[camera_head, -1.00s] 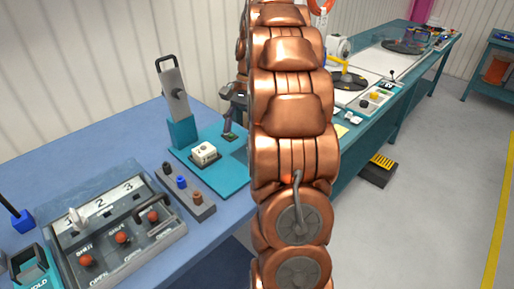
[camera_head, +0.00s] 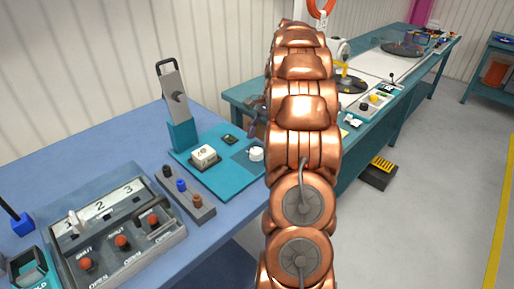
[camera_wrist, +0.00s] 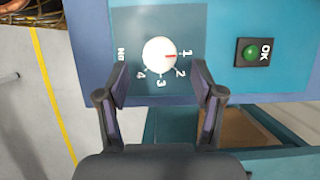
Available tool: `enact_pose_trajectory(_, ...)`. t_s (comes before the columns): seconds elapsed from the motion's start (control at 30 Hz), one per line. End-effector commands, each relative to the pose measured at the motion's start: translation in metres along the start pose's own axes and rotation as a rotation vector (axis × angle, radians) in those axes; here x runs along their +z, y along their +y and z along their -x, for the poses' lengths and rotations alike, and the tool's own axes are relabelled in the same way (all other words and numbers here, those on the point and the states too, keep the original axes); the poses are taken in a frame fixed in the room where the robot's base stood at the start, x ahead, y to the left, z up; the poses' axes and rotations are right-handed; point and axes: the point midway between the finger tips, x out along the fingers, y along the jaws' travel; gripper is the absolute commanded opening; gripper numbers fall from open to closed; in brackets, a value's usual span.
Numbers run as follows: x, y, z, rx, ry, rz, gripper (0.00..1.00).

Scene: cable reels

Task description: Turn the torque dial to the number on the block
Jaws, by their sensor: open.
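The torque dial (camera_wrist: 159,54) is a white round knob on a grey-blue panel. In the wrist view its red pointer line points right, at the 1; the marks 2, 3 and 4 run around it. It also shows in the head view (camera_head: 256,155). A white block (camera_head: 204,153) sits in a dark holder on the teal board (camera_head: 207,182); its number is too small to read. My gripper (camera_wrist: 159,82) is open and empty. Its fingers are spread on either side of the dial's lower edge in the picture, apart from it.
A green OK button (camera_wrist: 250,53) is beside the dial. A grey lever post (camera_head: 176,95) stands behind the board. A small box with several knobs (camera_head: 185,190) and a grey switch panel (camera_head: 110,235) are to the left. A floor pedal (camera_head: 380,173) lies right of the bench.

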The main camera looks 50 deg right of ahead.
Motion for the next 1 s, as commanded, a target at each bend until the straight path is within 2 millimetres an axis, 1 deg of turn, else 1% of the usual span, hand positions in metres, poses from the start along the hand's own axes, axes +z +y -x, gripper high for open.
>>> enact_pose_trajectory(0.2, 0.001, 0.001, -0.021, 0.001, -0.003, -0.002, 0.67)
enact_pose_trajectory(0.4, 0.001, 0.001, -0.034, 0.001, -0.002, 0.000, 0.67)
enact_pose_trajectory(0.57, 0.001, 0.001, -0.038, 0.000, 0.000, 0.000, 0.67)
enact_pose_trajectory(0.77, 0.001, 0.001, -0.038, 0.000, 0.000, 0.000, 0.67)
enact_pose_trajectory(0.8, 0.001, 0.000, -0.038, 0.000, 0.000, 0.000, 0.66)
enact_pose_trajectory(0.83, 0.001, 0.000, -0.038, 0.000, 0.000, 0.000, 0.63)
enact_pose_trajectory(1.0, 0.001, 0.000, -0.038, 0.000, 0.000, 0.000, 0.45)
